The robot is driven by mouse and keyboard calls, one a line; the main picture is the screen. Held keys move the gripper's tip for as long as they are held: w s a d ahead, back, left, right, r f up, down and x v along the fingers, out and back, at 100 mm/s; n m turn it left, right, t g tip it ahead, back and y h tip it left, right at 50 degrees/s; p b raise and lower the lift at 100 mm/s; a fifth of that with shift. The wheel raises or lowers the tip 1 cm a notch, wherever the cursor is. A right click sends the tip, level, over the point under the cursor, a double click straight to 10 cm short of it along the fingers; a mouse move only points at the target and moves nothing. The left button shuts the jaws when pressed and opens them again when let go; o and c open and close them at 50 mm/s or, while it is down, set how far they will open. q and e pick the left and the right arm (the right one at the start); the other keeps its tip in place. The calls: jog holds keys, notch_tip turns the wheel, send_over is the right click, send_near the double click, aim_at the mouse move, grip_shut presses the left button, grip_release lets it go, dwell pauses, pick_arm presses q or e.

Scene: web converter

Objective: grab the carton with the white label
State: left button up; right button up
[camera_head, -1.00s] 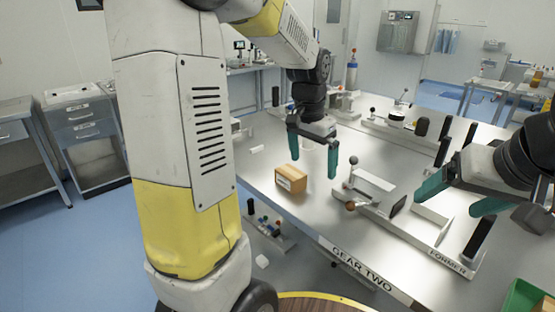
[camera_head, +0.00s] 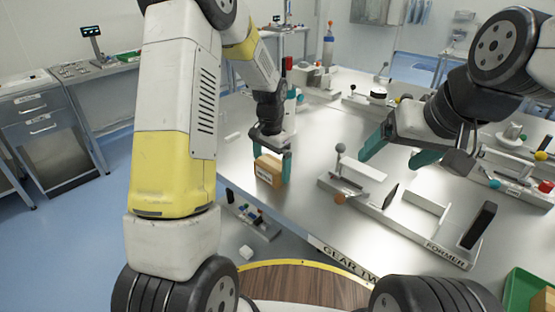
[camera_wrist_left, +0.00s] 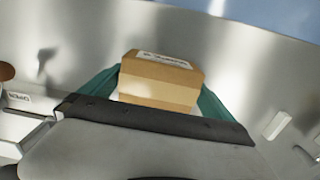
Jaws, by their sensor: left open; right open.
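My left gripper (camera_head: 272,162) is open and lowered around the carton, one finger at each side. Whether the fingers touch it, I cannot tell. My right gripper (camera_head: 388,163) is open and empty above the table, right of the carton.
A metal fixture (camera_head: 385,207) marked FORMER with a ball-ended lever stands right of the carton. A green bin (camera_head: 516,290) is at the lower right. A small white block (camera_head: 233,137) lies behind the carton. The table in front of the carton is mostly bare.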

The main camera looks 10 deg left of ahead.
pick_arm(q)
jog(key=shift+f, duration=0.55)
jog(key=c, duration=1.2)
jog(key=shift+r, duration=0.15)
